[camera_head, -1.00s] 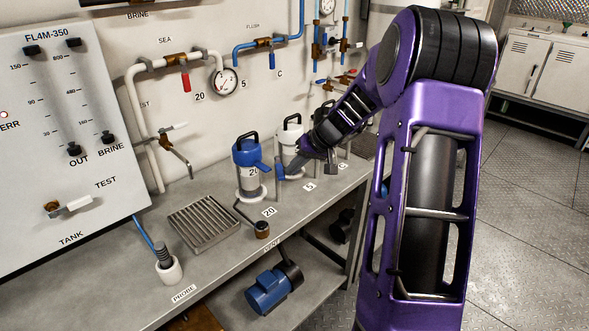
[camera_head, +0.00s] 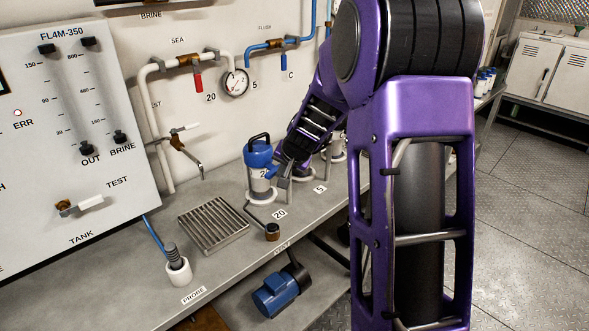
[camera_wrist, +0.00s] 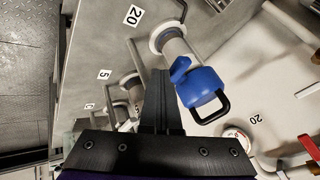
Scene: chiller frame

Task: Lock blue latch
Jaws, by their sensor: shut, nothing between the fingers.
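The blue-capped canister (camera_head: 260,158) stands upright on the bench, with a black handle on top. Its blue latch (camera_head: 271,171) sticks out on the side facing my gripper. In the wrist view the blue cap (camera_wrist: 203,90) is right of my fingers, and the latch (camera_wrist: 180,69) points toward them. My gripper (camera_head: 285,185) is shut and empty, close beside the latch on its right. The fingertips show in the wrist view (camera_wrist: 161,75) just left of the latch; I cannot tell whether they touch it.
A drain grate (camera_head: 213,224), a small brown-topped fitting (camera_head: 272,232) and a probe in a white cup (camera_head: 178,268) are on the bench left and front. Paler canisters (camera_wrist: 130,86) stand beyond my gripper. Wall pipes and a gauge (camera_head: 236,82) are behind.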

